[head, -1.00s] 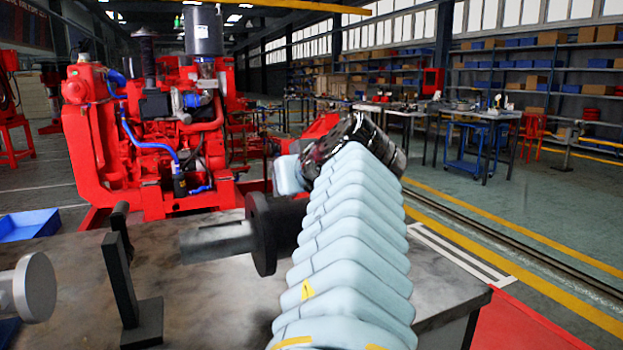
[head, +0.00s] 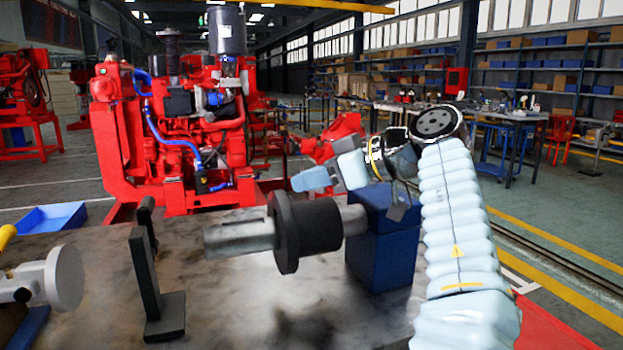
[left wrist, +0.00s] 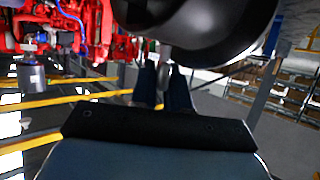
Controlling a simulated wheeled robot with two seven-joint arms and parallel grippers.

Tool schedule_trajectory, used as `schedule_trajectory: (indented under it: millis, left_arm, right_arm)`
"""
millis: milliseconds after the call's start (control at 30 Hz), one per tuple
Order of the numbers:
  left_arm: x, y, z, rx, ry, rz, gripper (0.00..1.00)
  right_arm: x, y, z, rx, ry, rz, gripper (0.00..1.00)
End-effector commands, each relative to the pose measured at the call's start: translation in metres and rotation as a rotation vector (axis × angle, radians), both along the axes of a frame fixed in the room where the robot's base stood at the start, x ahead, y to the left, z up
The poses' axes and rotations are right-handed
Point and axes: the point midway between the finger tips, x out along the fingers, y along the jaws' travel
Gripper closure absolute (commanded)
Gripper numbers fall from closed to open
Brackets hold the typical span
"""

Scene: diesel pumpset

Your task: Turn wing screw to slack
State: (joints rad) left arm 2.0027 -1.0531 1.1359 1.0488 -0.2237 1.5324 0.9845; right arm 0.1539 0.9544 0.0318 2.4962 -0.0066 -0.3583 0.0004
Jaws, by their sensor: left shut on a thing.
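A black hub (head: 318,226) with a wide round flange (head: 284,232) sits above the bench, with a grey shaft (head: 238,238) to its left. My left gripper (head: 312,179) is just above the hub in the head view. In the left wrist view the hub is the large black round body (left wrist: 195,25) at the top. A small grey stem, seemingly the wing screw (left wrist: 166,58), sticks out from it towards my dark fingers (left wrist: 165,88), which are shut around its end. The screw's wings are hidden; I cannot make the screw out in the head view. My right gripper is not in view.
A dark blue block (head: 382,250) stands right of the hub, beside my arm. A black upright bracket (head: 147,275) and a grey disc-ended part (head: 64,279) are on the left of the bench (head: 235,310). A red engine (head: 175,135) stands behind.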

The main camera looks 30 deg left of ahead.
Motion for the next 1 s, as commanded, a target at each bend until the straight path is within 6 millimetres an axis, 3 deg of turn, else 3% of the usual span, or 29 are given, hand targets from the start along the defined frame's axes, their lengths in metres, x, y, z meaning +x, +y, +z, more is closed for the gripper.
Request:
schedule_trajectory:
  millis: [533, 567, 667, 1000]
  left_arm:
    - [0.0004, -0.0006, 0.0011, 0.002, -0.001, 0.02, 1.0]
    - [0.0004, -0.0006, 0.0011, 0.002, -0.001, 0.02, 0.8]
    - [0.0002, -0.0005, 0.0011, 0.002, -0.001, 0.02, 0.65]
    - [-0.0017, 0.0001, 0.001, 0.001, -0.001, 0.022, 0.64]
  right_arm:
    - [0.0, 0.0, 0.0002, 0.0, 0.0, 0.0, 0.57]
    - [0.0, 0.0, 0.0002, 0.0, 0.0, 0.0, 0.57]
    - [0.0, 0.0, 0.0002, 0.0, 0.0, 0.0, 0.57]
    - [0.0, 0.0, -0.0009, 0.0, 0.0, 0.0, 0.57]
